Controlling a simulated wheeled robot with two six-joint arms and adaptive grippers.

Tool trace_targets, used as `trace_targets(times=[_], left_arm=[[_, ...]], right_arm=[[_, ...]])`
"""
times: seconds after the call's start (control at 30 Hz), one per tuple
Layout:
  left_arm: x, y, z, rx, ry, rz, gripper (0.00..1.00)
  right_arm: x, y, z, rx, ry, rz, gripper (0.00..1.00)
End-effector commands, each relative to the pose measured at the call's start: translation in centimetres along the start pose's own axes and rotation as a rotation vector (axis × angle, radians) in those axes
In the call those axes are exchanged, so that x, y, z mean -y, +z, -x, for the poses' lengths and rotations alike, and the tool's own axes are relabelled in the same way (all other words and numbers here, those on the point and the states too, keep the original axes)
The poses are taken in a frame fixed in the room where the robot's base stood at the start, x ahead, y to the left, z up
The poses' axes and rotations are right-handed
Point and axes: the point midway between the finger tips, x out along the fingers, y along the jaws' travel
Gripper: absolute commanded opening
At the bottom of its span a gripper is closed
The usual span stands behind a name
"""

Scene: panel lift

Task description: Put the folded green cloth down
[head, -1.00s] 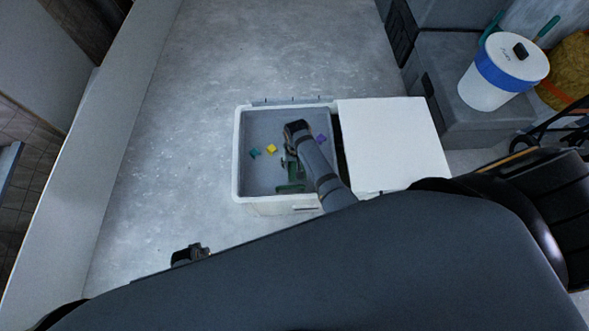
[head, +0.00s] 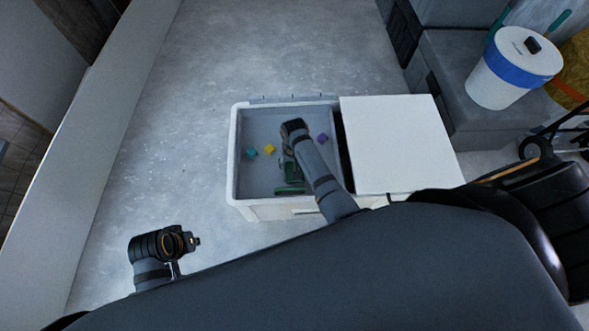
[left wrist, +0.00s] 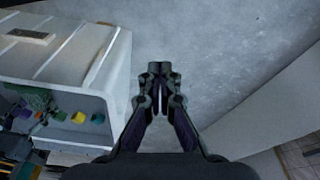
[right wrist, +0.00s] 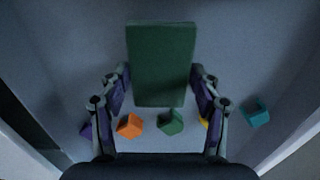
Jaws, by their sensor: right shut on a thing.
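The folded green cloth (right wrist: 161,65) is a flat dark green block between the fingers of my right gripper (right wrist: 160,80). In the head view the cloth (head: 290,189) shows inside the open white-rimmed bin (head: 233,160), near its front wall. My right arm reaches down into the bin and hides part of the gripper and cloth. I cannot tell whether the cloth touches the bin floor. My left gripper (head: 195,241) is outside the bin, in front and to its left. In the left wrist view its fingertips (left wrist: 161,78) are close together with nothing between them.
Small blocks lie in the bin: teal (head: 252,152), yellow (head: 269,149), purple (head: 322,138), orange (right wrist: 130,126) and green (right wrist: 171,122). A white panel (head: 400,145) adjoins the bin's right side. A white-and-blue bucket (head: 515,68) stands back right. Floor left of the bin is clear.

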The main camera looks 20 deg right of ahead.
Motion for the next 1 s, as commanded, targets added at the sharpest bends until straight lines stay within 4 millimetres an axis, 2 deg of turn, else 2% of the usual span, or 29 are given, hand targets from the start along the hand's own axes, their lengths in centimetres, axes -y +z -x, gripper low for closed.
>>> trace_targets(times=[0.03, 0.2, 0.47, 0.5, 0.63, 1.0], left_arm=[[-0.22, 0.06, -0.03, -0.011, 0.006, -0.002, 0.0], [-0.43, -0.11, 0.76, -0.02, 0.012, -0.003, 0.0], [-0.43, -0.11, 0.63, -0.022, 0.012, -0.003, 0.0], [-0.43, -0.11, 0.66, -0.022, 0.012, -0.003, 0.0], [-0.43, -0.11, 0.65, -0.021, 0.012, -0.003, 0.0], [-0.42, -0.13, 0.74, -0.019, 0.012, -0.003, 0.0]], right_arm=[[0.03, -0.05, -0.71, -0.001, -0.001, 0.0, 0.34], [0.03, -0.04, -0.5, -0.001, -0.001, 0.0, 0.34], [0.03, -0.05, -0.81, -0.001, -0.001, 0.0, 0.34], [0.04, -0.06, -0.74, -0.002, -0.001, 0.0, 0.69], [0.03, -0.05, -0.74, -0.002, -0.001, 0.0, 0.86], [0.02, -0.04, -0.39, -0.002, -0.001, 0.0, 0.86]])
